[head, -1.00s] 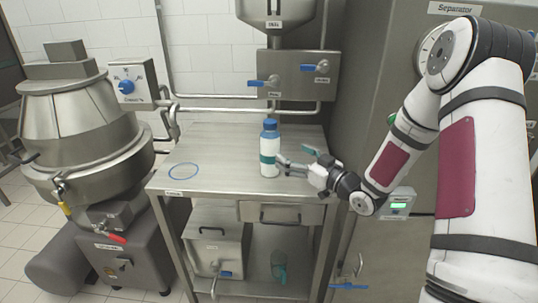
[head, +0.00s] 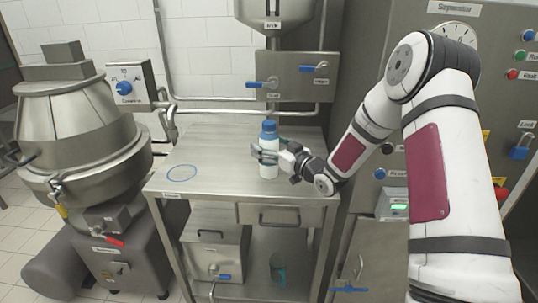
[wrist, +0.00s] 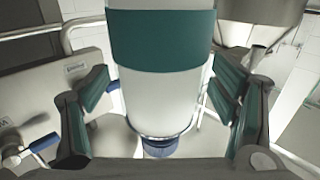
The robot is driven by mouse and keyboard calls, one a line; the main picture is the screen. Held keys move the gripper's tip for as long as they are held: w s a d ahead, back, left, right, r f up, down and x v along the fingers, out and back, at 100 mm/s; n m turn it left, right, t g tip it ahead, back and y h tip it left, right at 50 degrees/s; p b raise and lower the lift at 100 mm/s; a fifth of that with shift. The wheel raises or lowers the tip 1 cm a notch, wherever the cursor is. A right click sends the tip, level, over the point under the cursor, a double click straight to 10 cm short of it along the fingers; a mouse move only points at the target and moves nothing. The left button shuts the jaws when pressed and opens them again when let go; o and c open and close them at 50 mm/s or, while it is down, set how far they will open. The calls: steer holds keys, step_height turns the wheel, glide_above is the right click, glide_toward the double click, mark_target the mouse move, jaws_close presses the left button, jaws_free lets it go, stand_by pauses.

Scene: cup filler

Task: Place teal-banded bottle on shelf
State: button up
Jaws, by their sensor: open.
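The teal-banded bottle (head: 269,171) is white with a blue cap and stands upright on the steel table (head: 222,150). My gripper (head: 266,152) is at the bottle's middle, reaching in from the right, with its fingers around the band. In the wrist view the bottle (wrist: 158,100) and its teal band fill the centre. The open fingers (wrist: 160,100) stand on either side of it, with a visible gap on each side. The shelf (head: 250,288) under the table is partly hidden by the drawer, a steel box and the table legs.
A blue ring (head: 182,173) marks the tabletop left of the bottle. A steel box with a tap (head: 215,250) and a teal-banded glass (head: 279,270) stand on the lower shelf. A valve panel (head: 296,77) hangs behind. A large mixer (head: 85,140) stands left.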

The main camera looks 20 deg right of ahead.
steer(key=c, duration=1.7)
steer(key=shift+c, duration=0.3)
steer(key=shift+r, duration=0.15)
